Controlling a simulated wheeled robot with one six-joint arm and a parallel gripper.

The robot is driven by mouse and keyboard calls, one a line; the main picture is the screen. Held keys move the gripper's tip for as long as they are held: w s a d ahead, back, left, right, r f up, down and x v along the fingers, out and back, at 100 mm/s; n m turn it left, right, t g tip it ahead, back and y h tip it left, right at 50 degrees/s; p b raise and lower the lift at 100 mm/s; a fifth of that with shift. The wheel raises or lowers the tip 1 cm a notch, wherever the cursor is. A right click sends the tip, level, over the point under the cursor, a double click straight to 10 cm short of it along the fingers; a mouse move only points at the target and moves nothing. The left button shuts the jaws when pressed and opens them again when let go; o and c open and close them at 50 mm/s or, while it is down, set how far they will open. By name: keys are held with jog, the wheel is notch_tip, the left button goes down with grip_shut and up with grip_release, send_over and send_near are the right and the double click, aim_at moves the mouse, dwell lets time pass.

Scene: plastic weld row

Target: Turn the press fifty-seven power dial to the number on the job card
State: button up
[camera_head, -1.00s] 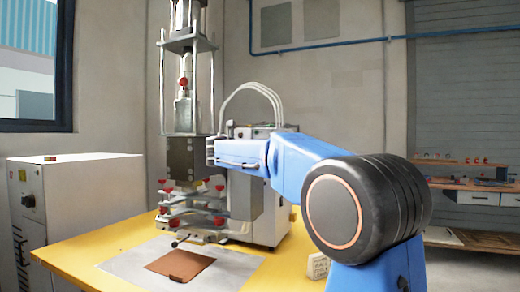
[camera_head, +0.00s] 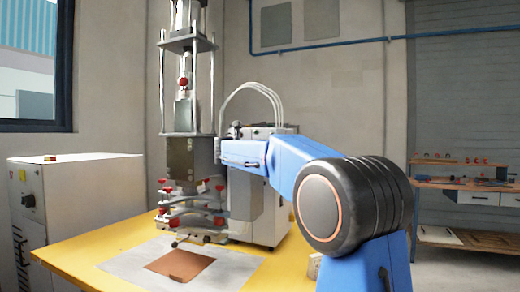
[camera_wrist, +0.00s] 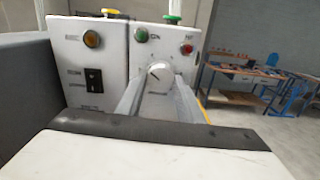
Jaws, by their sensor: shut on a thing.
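The power dial (camera_wrist: 159,72) is a pale round knob with a dark pointer line on the white front panel (camera_wrist: 142,58) of a control box in the wrist view. The pointer slants toward the upper left; the scale numbers are too small to read. My gripper (camera_wrist: 157,84) has a grey finger on each side of the dial and is shut on it. In the head view the dial and the fingers cannot be made out. A small pale block or card (camera_head: 314,266) stands on the yellow table, mostly hidden behind my arm; no number on it can be read.
The tall press (camera_head: 190,100) stands on the yellow table (camera_head: 75,250), with a brown sheet (camera_head: 180,264) in front. A green button (camera_wrist: 172,19), a red button (camera_wrist: 187,49) and an amber lamp (camera_wrist: 91,39) sit near the dial. A white cabinet (camera_head: 80,195) stands left.

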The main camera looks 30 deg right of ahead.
jog(key=m, duration=0.5)
dwell(0.3)
jog(key=o, duration=1.1)
jog(key=shift+c, duration=0.2)
jog(key=shift+a, duration=0.1)
jog(key=v, duration=1.7)
jog(key=shift+s+a, duration=0.1)
